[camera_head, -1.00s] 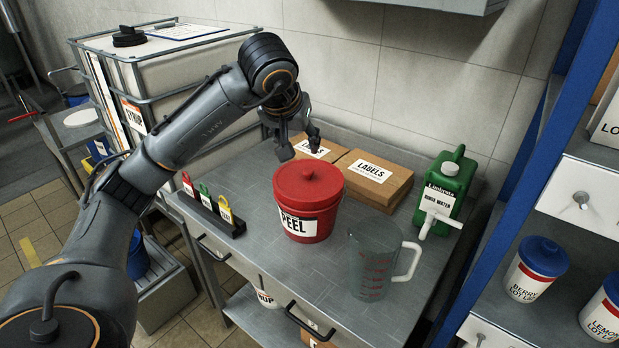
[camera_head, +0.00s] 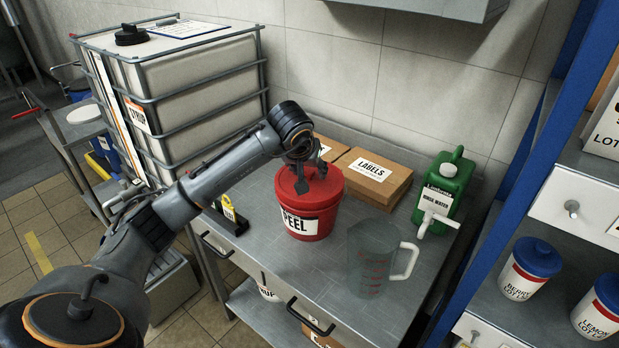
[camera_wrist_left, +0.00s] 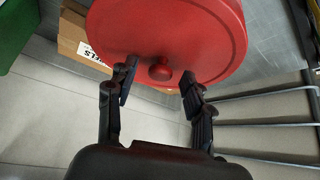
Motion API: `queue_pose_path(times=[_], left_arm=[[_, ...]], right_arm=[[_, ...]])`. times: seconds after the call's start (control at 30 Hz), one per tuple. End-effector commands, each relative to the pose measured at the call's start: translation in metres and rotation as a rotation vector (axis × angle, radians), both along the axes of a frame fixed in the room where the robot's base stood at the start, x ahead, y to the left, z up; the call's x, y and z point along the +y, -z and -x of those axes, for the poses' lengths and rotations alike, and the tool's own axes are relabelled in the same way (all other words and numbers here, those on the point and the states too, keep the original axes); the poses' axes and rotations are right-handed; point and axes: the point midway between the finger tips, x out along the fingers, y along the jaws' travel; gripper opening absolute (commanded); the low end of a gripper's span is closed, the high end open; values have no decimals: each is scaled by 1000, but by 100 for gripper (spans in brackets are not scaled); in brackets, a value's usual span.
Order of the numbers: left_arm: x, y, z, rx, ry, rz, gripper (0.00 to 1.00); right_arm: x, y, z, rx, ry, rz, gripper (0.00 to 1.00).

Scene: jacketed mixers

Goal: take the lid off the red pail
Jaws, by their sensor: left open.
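The red pail (camera_head: 307,222) stands upright on the grey metal worktable, with a label reading PEEL on its side. Its red lid (camera_head: 330,183) is on top and partly hidden by my gripper in the head view. In the left wrist view the lid (camera_wrist_left: 205,38) fills the top, with its round knob (camera_wrist_left: 160,72) between my fingertips. My left gripper (camera_head: 311,180) is open just over the lid; it also shows in the left wrist view (camera_wrist_left: 157,90), with a finger on each side of the knob and gaps to it. My right gripper is not in view.
Boxes marked LABELS (camera_head: 371,178) stand behind the pail. A clear measuring jug (camera_head: 372,262) and a green rinse water can (camera_head: 442,195) stand to its right. A tag rack (camera_head: 228,217) is left, partly behind my arm. The table front (camera_head: 300,272) is clear.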

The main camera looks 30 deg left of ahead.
Motion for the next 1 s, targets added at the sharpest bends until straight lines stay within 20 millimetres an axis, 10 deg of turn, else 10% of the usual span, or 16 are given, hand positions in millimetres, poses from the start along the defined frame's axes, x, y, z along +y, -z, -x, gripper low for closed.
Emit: queue_pose_path(times=[0.2,0.47,1.0], left_arm=[[0,1,-1,-1,1,-1,52],[0,1,0,-1,0,0,0],[1,-19,-2,-9,-1,-1,0]], right_arm=[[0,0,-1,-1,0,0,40],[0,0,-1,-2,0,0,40],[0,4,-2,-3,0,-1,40]])
